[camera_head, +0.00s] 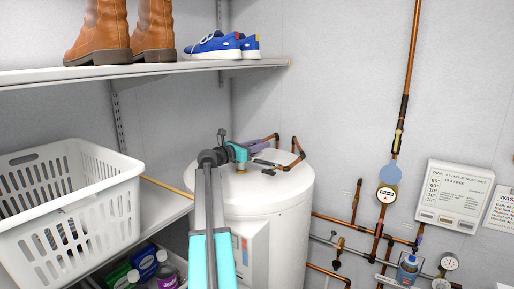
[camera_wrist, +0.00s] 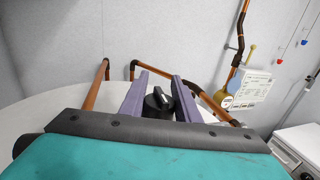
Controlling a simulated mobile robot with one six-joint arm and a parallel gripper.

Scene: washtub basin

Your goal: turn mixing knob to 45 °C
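A black round knob (camera_wrist: 158,103) with a light mark on it sits between the two purple-grey fingers of my gripper (camera_wrist: 159,80) in the wrist view. The fingers are spread, one on each side of the knob. I cannot tell whether either finger touches it. In the head view my gripper (camera_head: 256,147) is above the top of the white tank (camera_head: 285,188), near the copper pipes. The knob is not clearly visible there. A wall panel (camera_head: 453,194) with small temperature text hangs at the right; its reading is too small to make out surely.
Copper pipes (camera_head: 297,150) rise from the tank top beside my gripper. A white basket (camera_head: 68,220) stands on the left shelf, with bottles (camera_head: 167,271) below. Boots (camera_head: 103,35) and blue shoes (camera_head: 213,46) are on the upper shelf. Pipes and gauges (camera_head: 449,262) line the right wall.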

